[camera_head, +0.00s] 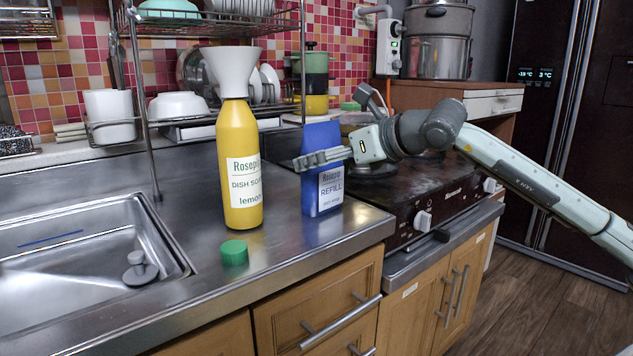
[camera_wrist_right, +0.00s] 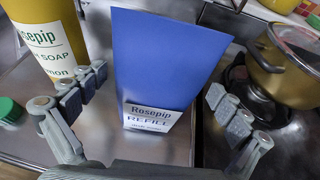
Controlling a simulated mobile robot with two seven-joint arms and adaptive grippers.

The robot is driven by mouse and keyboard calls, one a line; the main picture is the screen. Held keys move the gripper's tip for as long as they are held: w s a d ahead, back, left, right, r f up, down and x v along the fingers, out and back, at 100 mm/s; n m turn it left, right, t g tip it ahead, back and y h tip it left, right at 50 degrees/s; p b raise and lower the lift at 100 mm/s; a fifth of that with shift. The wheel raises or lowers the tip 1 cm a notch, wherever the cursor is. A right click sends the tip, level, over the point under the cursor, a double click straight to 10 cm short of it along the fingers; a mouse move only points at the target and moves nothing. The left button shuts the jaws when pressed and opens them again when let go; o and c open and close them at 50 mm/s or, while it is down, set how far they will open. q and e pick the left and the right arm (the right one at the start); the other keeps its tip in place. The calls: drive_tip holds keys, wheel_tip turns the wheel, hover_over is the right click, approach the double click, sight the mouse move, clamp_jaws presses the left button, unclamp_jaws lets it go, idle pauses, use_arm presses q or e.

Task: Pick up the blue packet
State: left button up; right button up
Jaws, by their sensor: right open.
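The blue packet (camera_head: 322,185) stands upright on the steel counter, right of the yellow bottle. In the wrist view the blue packet (camera_wrist_right: 165,60) fills the middle, with a white "Rosepip REFILL" label low on its face. My right gripper (camera_head: 322,159) is at the packet's upper part in the head view and hides some of it. In the wrist view my right gripper (camera_wrist_right: 150,105) is open, with one set of fingers on each side of the packet and visible gaps. My left gripper is not in view.
The yellow dish soap bottle (camera_head: 241,165) with a white funnel (camera_head: 233,68) stands close left of the packet; it also shows in the wrist view (camera_wrist_right: 48,38). A green cap (camera_head: 234,253) lies in front. The sink (camera_head: 90,250) is left, the stove (camera_head: 425,190) right, a dish rack (camera_head: 150,120) behind.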

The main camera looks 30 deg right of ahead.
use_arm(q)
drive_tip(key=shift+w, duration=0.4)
use_arm(e)
drive_tip(key=shift+w+a+f, duration=0.1)
drive_tip(key=shift+w+a, duration=0.05)
drive_tip(key=shift+w, duration=0.25)
drive_tip(key=shift+s, duration=0.1)
drive_tip(key=shift+c, duration=1)
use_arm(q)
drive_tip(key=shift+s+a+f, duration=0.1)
use_arm(e)
drive_tip(key=c, duration=1.6)
drive_tip(key=shift+c, duration=0.2)
